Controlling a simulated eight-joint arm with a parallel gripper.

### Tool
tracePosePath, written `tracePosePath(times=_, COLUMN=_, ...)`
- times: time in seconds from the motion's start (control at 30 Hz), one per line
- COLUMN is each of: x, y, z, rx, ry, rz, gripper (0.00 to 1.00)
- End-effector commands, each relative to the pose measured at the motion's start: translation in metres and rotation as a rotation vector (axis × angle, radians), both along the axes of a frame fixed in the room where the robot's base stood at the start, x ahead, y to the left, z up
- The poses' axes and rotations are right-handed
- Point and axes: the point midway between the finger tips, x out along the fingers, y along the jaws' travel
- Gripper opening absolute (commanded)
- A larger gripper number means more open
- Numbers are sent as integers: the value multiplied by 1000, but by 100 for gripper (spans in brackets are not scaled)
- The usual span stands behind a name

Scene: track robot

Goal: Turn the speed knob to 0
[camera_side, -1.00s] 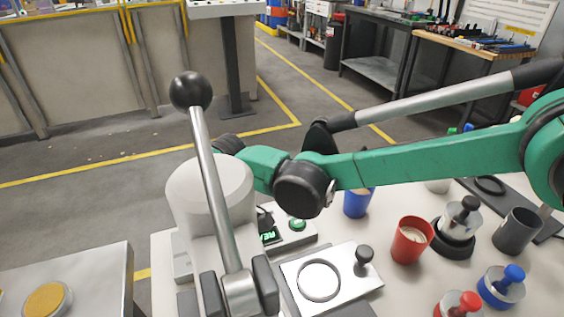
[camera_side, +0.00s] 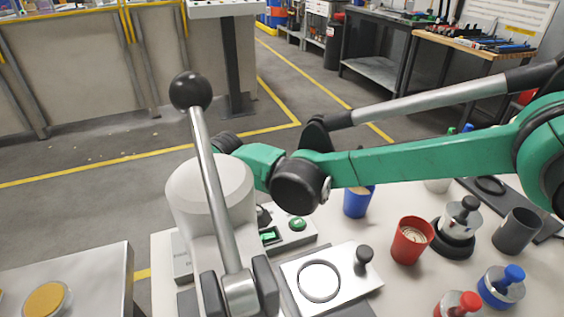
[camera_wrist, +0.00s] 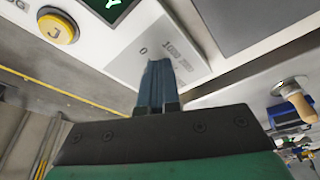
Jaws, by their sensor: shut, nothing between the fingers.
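The speed knob is not clearly visible; in the wrist view my fingers cover the middle of its dial. The white dial panel (camera_wrist: 126,62) carries a 0 mark at the left of my fingers and a 1000 mark and another number at the right. My gripper (camera_wrist: 160,66) is shut and empty, its blue-grey fingertips in front of the panel. Whether they touch the knob I cannot tell. In the side view my gripper is hidden behind a white rounded housing. A small dark shape (camera_side: 263,216) shows beside the lit green display (camera_side: 270,236); what it is I cannot tell.
A yellow J button (camera_wrist: 58,28) lies left of the dial, and a green button (camera_side: 298,224) right of the display. A ball-topped lever (camera_side: 212,180) and white housing (camera_side: 210,188) stand in front. A red cup (camera_side: 411,242) and blue cup (camera_side: 357,203) stand to the right.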

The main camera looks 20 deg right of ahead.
Motion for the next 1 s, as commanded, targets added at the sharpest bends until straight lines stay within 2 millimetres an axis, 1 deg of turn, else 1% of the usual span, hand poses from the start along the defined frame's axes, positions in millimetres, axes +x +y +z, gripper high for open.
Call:
tracePosePath(times=0.47, x=10, y=-6, z=0, rx=1, ry=0, rz=-1, gripper=0)
tracePosePath(times=0.6, x=10, y=-6, z=0, rx=1, ry=0, rz=0, gripper=0)
tracePosePath(times=0.83, x=8, y=-13, z=0, rx=1, ry=0, rz=-1, gripper=0)
tracePosePath(times=0.93, x=8, y=-13, z=6, rx=1, ry=0, rz=0, gripper=0)
tracePosePath(times=1.0, x=8, y=-13, z=14, rx=1, ry=0, rz=0, gripper=0)
